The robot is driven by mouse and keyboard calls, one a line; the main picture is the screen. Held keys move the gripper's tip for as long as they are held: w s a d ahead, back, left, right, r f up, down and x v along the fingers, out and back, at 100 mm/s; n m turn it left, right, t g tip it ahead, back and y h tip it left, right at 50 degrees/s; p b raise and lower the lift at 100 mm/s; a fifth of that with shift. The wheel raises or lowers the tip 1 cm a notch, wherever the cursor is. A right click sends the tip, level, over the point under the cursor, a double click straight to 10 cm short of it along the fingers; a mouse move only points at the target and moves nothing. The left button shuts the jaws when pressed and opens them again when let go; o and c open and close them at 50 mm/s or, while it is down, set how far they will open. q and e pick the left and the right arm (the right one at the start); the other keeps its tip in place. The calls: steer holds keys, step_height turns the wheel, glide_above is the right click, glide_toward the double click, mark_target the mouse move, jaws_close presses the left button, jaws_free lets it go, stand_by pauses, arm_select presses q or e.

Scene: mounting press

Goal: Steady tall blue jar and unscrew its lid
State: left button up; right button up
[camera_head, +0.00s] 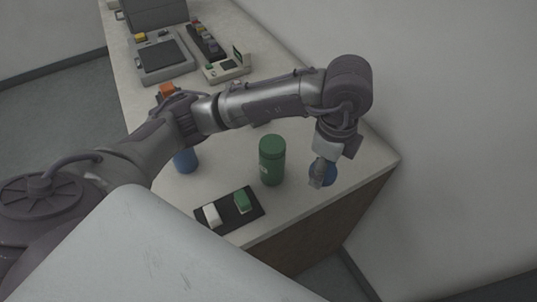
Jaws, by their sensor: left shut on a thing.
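My left arm reaches in from the left and across the counter. My left gripper (319,180) points down near the counter's right end. It is shut on a round blue thing (330,175), mostly hidden behind the fingers; I cannot tell whether this is a jar or only a lid. A blue jar (186,161) stands at the left of the counter, its upper part hidden by my arm. My right gripper is not in view.
A green jar (272,160) stands upright between the two blue things. A black tray (226,214) at the front edge holds a white and a green block. Grey devices (163,55) stand at the back left. An orange thing (168,90) shows behind my arm.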

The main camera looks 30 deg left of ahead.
arm_select(q)
steer(key=p, duration=0.2)
glide_above(297, 163)
step_height(297, 163, down, 7)
steer(key=shift+r, duration=0.1)
step_height(297, 163, down, 3)
steer(key=shift+f+p, duration=0.1)
steer(key=shift+p, duration=0.4)
steer(key=shift+f, duration=0.45)
steer(key=shift+f, duration=0.1)
steer(key=o, duration=1)
